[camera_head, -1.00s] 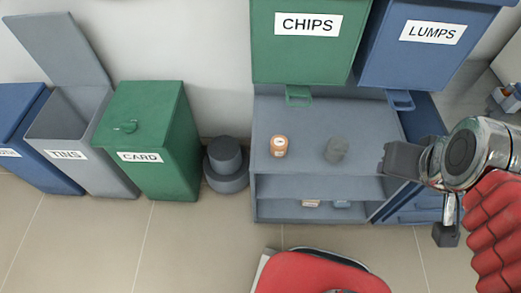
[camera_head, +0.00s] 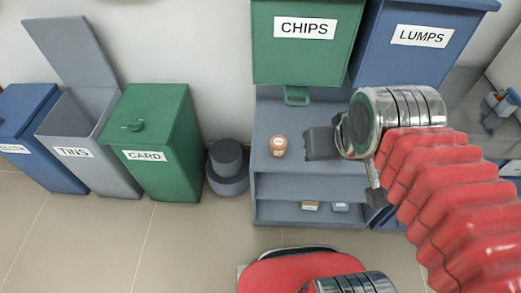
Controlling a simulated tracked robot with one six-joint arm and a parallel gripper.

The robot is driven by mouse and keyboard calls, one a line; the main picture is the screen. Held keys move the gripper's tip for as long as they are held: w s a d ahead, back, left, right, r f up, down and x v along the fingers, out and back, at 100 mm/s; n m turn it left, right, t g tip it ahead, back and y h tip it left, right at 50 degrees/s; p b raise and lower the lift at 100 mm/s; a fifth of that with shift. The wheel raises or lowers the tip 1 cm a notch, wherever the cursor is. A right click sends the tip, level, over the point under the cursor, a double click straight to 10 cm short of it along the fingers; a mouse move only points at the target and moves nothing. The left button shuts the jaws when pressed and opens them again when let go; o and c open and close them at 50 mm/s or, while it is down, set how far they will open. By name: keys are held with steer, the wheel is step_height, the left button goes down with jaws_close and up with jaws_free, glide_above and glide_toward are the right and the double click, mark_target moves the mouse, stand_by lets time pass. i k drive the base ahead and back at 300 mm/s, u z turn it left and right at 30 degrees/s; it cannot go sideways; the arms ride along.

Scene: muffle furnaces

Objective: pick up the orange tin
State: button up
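The orange tin (camera_head: 278,146) stands upright on the top shelf of the grey shelf unit (camera_head: 310,187), with a pale label on its front. My gripper (camera_head: 309,144) is just right of the tin in the picture, its dark fingers pointing left towards it. A small gap shows between the fingertips and the tin. The fingers overlap from this side, so their opening does not show. The grey tin that stood right of the orange one is hidden behind my gripper and wrist.
A green CHIPS bin (camera_head: 305,50) and a blue LUMPS bin (camera_head: 415,45) hang above the shelf. Small items (camera_head: 325,206) lie on the lower shelf. At left stand an open grey TINS bin (camera_head: 95,165), a green CARD bin (camera_head: 165,170) and a dark round object (camera_head: 227,165).

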mark_target(278, 143)
steer(key=u, duration=1.7)
steer(key=i, duration=1)
